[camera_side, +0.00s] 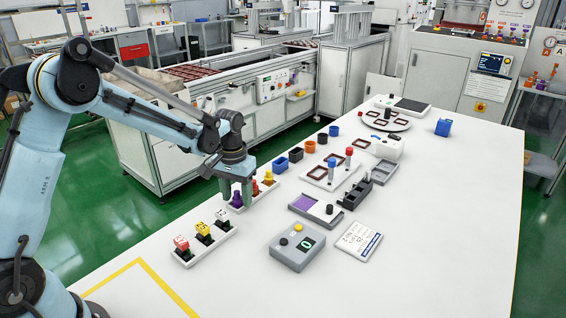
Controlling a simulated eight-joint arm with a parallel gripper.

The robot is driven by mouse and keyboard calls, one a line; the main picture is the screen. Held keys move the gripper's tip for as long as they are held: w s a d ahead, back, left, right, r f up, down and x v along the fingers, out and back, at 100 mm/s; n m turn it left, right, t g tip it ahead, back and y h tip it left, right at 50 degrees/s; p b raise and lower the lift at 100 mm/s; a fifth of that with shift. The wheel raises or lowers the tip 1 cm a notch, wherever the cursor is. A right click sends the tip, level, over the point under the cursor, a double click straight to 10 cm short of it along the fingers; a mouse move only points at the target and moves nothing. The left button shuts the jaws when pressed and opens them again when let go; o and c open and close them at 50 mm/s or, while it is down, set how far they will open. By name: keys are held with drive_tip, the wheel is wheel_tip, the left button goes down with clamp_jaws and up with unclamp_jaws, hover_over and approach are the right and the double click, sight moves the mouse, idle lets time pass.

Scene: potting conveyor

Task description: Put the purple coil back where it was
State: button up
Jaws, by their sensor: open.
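My gripper (242,192) points down over the row of small coloured pieces near the left edge of the white table. It is open. The gripper and wrist hide part of this row. A flat purple square (306,204) lies in a grey tray to the right.
A second white holder (206,246) with red, yellow and white-topped pieces is nearer. Several cups and boxes stand behind. The table's right side (450,210) is clear.

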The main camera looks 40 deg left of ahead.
sight(237, 192)
wheel_tip(237, 192, up, 12)
drive_tip(key=s+d+m+t, duration=0.1)
drive_tip(key=s+d+t, duration=0.2)
drive_tip(key=s, duration=0.4)
drive_tip(key=s+d+m+t, duration=0.2)
drive_tip(key=s+d+t, duration=0.1)
drive_tip(key=s, duration=0.5)
drive_tip(key=shift+s+d+r+t, duration=0.25)
drive_tip(key=shift+r+t, duration=0.05)
drive_tip(key=shift+t, duration=0.3)
